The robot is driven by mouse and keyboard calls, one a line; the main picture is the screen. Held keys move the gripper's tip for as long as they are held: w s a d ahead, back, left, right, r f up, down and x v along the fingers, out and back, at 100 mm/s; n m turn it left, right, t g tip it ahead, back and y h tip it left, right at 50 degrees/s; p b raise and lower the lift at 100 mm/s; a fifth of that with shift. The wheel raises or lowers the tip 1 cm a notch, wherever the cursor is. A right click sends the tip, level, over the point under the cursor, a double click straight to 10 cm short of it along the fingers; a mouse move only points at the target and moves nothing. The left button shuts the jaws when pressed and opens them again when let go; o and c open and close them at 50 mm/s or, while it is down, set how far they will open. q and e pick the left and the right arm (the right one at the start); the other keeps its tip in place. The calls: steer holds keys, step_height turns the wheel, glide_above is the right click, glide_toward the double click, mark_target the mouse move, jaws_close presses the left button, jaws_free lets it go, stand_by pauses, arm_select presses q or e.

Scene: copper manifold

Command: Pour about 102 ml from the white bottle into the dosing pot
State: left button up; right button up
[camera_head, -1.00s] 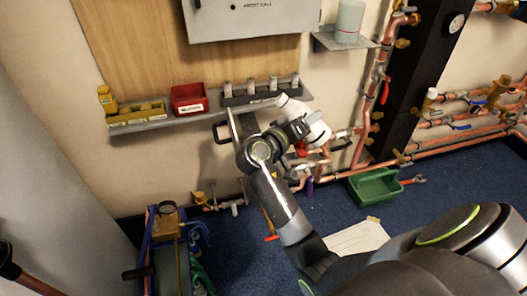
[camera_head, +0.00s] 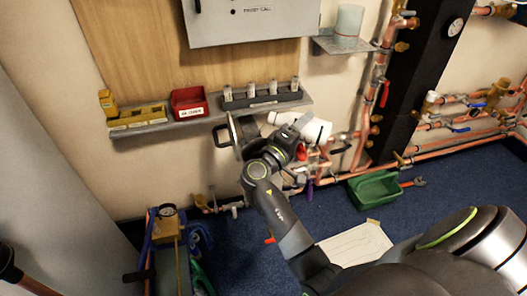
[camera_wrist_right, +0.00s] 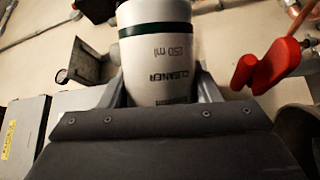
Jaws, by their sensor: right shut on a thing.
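My right gripper (camera_head: 296,132) is shut on the white bottle (camera_head: 317,129), in front of the wall just below the shelf. In the head view the bottle lies far over on its side, partly hidden by the gripper. The wrist view shows the bottle (camera_wrist_right: 160,50) between the fingers, with a dark green band and the words CLEANER and 250 ml. Its mouth cannot be made out. I cannot surely tell which thing is the dosing pot; a pale cylindrical vessel (camera_head: 348,20) stands on a small bracket at the upper right. My left gripper is not in view.
The wall shelf (camera_head: 215,113) holds a red bin (camera_head: 189,102), a yellow container (camera_head: 108,102) and a rack of small vials (camera_head: 262,95). Copper pipes and a red valve handle (camera_wrist_right: 268,66) are close to the bottle. A green crate (camera_head: 375,189) sits on the blue floor.

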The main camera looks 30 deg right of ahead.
steer(key=shift+s+r+n+p, duration=0.1)
steer(key=shift+r+n+p, duration=0.3)
steer(key=shift+n, duration=0.3)
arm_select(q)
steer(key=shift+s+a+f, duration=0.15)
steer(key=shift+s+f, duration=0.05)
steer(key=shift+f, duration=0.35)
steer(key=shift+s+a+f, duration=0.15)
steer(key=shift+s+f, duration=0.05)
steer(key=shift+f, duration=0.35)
arm_select(e)
steer(key=shift+t, duration=0.3)
steer(key=shift+s+d+n+h, duration=0.3)
steer(key=shift+s+d+n, duration=0.1)
steer(key=shift+s+n, duration=0.25)
steer(key=shift+s+d+f+n+t, duration=0.1)
steer(key=shift+s+d+n+t, duration=0.3)
steer(key=shift+s+n, duration=0.15)
steer(key=shift+a, duration=0.1)
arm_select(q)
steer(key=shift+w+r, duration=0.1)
arm_select(e)
steer(key=shift+w+a+f+n+t, duration=0.1)
steer(key=shift+n+t, duration=0.15)
steer(key=shift+n, duration=0.3)
steer(key=shift+w+n+t, duration=0.1)
steer(key=shift+n+t, duration=0.15)
steer(key=shift+n, duration=0.3)
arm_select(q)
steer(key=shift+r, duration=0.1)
